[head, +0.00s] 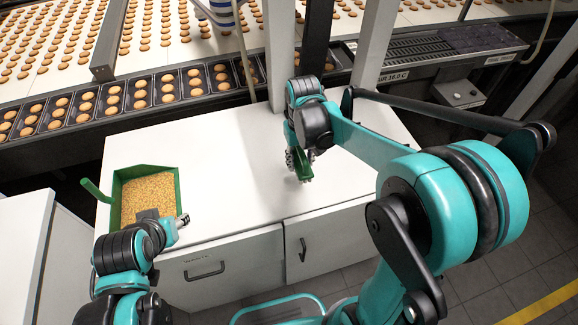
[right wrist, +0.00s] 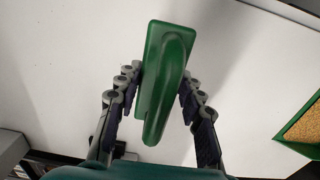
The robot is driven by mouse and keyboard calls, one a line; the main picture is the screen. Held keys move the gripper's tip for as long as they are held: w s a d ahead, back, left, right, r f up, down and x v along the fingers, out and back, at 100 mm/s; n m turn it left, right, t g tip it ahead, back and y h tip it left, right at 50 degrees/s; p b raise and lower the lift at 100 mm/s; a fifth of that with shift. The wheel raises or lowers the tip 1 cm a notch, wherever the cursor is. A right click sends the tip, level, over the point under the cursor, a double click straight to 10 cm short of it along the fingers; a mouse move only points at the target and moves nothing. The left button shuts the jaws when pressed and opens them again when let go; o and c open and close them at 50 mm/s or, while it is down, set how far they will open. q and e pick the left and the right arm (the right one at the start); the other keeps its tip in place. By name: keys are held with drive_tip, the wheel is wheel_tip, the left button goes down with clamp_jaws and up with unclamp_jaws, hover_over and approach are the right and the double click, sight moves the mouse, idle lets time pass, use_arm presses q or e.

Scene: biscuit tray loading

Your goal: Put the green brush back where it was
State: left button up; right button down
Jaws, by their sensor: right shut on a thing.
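The green brush (head: 302,163) is in my right gripper (head: 299,167), over the right part of the white cabinet top. In the right wrist view the brush (right wrist: 167,75) lies between the two dark-padded fingers (right wrist: 160,105), its broad end pointing away from the palm. The fingers are shut on it. Whether the brush touches the top cannot be told. My left gripper (head: 166,220) is at the front edge of a green pan of yellow crumbs (head: 177,190); its fingers look spread apart, with nothing seen between them.
The white cabinet top (head: 235,170) is clear between the pan and my right gripper. A green handle (head: 95,190) sticks out left of the pan. Behind, dark trays (head: 110,100) of biscuits line a conveyor (head: 140,50). Posts (head: 375,40) stand behind the right gripper.

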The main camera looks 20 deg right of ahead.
drive_tip(key=w+f, duration=0.1)
drive_tip(key=w+a+f, duration=0.2)
drive_tip(key=w, duration=0.1)
drive_tip(key=shift+b, duration=0.4)
drive_tip(key=shift+f+b, duration=0.65)
drive_tip(key=shift+f, duration=1.25)
drive_tip(key=shift+f, duration=0.15)
drive_tip(key=c, duration=1)
unclamp_jaws()
